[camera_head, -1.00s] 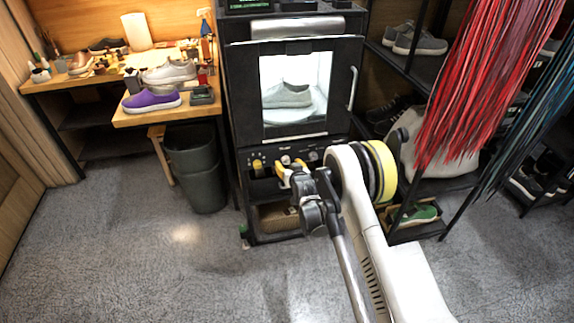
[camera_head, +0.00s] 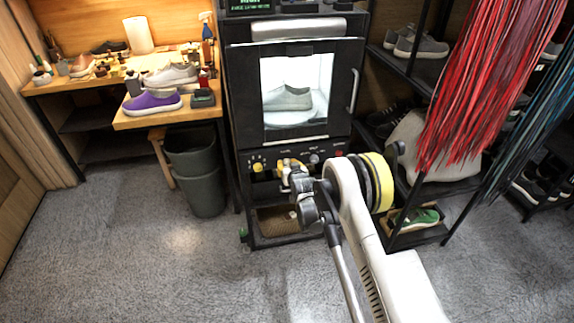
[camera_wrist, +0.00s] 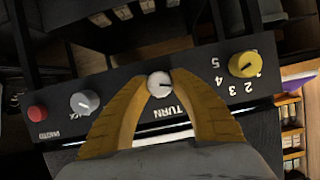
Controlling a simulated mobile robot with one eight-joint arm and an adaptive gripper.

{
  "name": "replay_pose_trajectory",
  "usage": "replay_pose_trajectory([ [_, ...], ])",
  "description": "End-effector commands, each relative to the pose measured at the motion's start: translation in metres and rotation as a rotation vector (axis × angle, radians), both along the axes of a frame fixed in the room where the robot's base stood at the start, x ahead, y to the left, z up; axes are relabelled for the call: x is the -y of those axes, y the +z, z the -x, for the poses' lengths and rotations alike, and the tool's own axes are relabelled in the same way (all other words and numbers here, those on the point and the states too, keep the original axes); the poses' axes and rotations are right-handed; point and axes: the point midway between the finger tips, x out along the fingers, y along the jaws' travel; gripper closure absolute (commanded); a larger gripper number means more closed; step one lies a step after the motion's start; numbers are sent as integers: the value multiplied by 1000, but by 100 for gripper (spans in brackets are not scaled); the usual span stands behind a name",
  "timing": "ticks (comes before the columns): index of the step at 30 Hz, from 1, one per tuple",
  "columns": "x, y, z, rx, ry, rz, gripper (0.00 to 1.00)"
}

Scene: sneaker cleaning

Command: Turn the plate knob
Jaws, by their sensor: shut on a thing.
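The plate knob, a small round white knob (camera_wrist: 160,84), sits on the black control panel (camera_wrist: 125,92) beside a partly hidden label reading "TURN". My gripper (camera_wrist: 158,80) has yellow fingers, shut on this knob from both sides, as the wrist view shows. In the head view my gripper (camera_head: 284,166) is at the panel below the cabinet door, and it hides the knob there. Behind the cabinet's glass a grey sneaker (camera_head: 288,98) rests on a round plate (camera_head: 300,117).
A yellow knob (camera_wrist: 244,64) with numbers, a grey knob (camera_wrist: 84,103) and a red button (camera_wrist: 36,112) share the panel. The closed door has a handle (camera_head: 354,90) at its right. A bin (camera_head: 200,175) stands left, a shoe rack (camera_head: 418,235) right.

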Motion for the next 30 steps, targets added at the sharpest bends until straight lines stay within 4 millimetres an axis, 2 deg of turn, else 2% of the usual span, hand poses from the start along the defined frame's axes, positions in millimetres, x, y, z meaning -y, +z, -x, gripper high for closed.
replay_pose_trajectory([
  [11,-1,0,0,69,1,241,100],
  [21,-1,0,0,75,0,265,100],
  [22,-1,0,0,75,0,265,69],
  [24,-1,0,0,76,0,265,49],
  [30,-1,0,0,76,0,265,49],
])
